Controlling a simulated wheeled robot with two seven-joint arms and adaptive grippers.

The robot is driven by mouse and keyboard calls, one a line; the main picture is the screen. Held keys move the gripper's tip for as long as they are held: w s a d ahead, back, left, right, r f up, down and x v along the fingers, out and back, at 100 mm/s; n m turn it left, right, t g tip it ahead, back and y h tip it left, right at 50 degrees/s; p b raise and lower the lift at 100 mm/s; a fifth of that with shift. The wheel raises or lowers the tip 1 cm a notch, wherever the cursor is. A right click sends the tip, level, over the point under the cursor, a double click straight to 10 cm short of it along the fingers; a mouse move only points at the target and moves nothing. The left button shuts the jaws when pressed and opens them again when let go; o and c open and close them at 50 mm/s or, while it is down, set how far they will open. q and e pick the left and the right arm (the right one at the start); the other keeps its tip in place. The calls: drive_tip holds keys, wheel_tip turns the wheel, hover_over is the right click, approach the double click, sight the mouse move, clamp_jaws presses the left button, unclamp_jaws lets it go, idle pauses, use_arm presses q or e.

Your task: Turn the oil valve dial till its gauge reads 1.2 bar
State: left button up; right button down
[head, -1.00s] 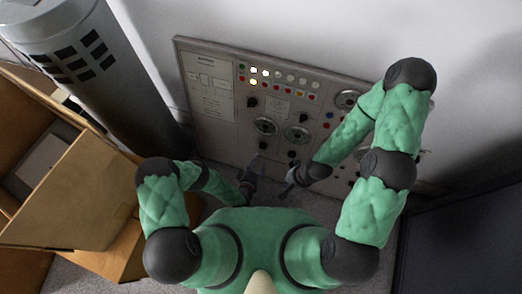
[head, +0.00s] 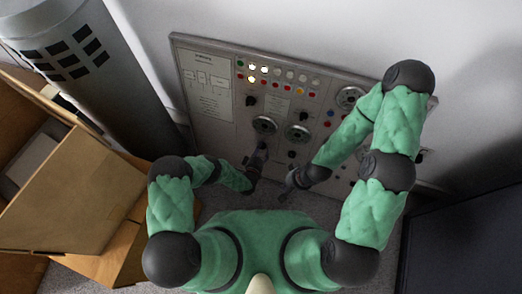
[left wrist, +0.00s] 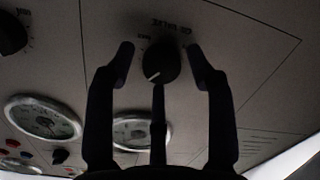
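The oil valve dial (left wrist: 160,62) is a round black knob with a pale pointer mark, in the left wrist view. Its printed label shows upside down beside it. My left gripper (left wrist: 160,50) is open, with one finger on each side of the dial and visible gaps between. In the head view my left gripper (head: 260,152) is at the panel's lower part and hides the dial. Round gauges show in the left wrist view, one at left (left wrist: 42,118) and one behind the gripper (left wrist: 130,132); their readings are too small to tell. My right gripper (head: 291,184) hangs near the panel's lower edge.
The grey control panel (head: 215,95) leans against the wall, with lamps, buttons and another black knob (left wrist: 12,34). A dark metal cylinder (head: 110,95) stands at left, by open cardboard boxes (head: 80,190). A dark box (head: 465,235) is at right.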

use_arm(q)
drive_tip(key=c, duration=0.7)
drive_tip(key=shift+s+f, duration=0.1)
drive_tip(key=shift+c, duration=0.2)
drive_tip(key=n+h, duration=0.1)
drive_tip(key=n, duration=0.4)
drive_tip(key=shift+s, duration=0.1)
drive_tip(key=n, duration=0.6)
drive_tip(key=shift+s+d+h, duration=0.1)
drive_tip(key=shift+d+h, duration=0.1)
drive_tip(key=shift+h, duration=0.1)
drive_tip(key=shift+n, duration=0.3)
drive_tip(key=o, duration=1.1)
drive_tip(key=shift+o, duration=0.2)
drive_tip(key=shift+w+a, duration=0.15)
drive_tip(key=shift+w, duration=0.1)
